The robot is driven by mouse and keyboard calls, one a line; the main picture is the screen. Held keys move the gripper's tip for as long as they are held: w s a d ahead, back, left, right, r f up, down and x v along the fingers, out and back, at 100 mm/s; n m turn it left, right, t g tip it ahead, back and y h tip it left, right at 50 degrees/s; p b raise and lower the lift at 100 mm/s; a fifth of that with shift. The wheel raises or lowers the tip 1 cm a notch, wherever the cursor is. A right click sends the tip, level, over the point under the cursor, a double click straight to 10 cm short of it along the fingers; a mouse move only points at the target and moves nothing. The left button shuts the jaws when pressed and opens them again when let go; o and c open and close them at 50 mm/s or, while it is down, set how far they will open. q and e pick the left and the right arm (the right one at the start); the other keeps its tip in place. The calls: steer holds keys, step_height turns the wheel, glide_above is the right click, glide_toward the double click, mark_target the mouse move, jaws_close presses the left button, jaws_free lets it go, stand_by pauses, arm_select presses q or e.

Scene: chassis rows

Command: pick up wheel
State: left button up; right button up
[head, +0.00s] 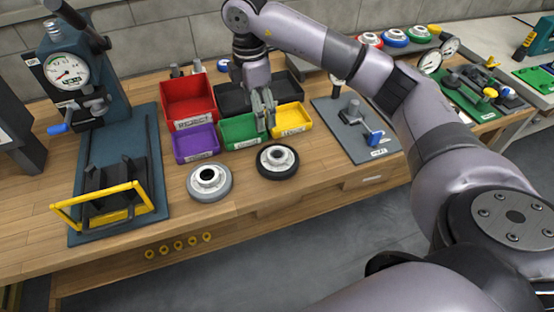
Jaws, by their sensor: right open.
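Two wheels lie flat on the wooden bench in the head view. One is a grey wheel (209,183) with a pale hub, and to its right is a black-rimmed wheel (278,161) with a pale hub. My right gripper (265,122) points down above and behind the black wheel, in front of the green and yellow bins. It is open, with its fingers apart from both wheels and nothing visible between them. My left gripper is out of the picture.
Behind the wheels stand a red bin (188,98), a purple bin (196,145), a green bin (238,132) and a yellow bin (294,119). A gauge press with a yellow guard (103,207) is at left. A grey fixture plate (355,130) is at right.

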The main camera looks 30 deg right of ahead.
steer(key=d, duration=0.2)
steer(key=m+h+b, duration=0.1)
glide_toward(277, 150)
steer(key=f, duration=0.2)
steer(key=s+f+p, duration=0.1)
steer(key=f, duration=0.2)
steer(key=f+p, duration=0.1)
steer(key=f, duration=0.2)
steer(key=shift+s+d, duration=0.1)
steer(key=shift+s, duration=0.25)
steer(key=shift+f, duration=0.25)
steer(key=shift+c, duration=0.4)
steer(key=shift+w+r, duration=0.1)
steer(key=c, duration=1.5)
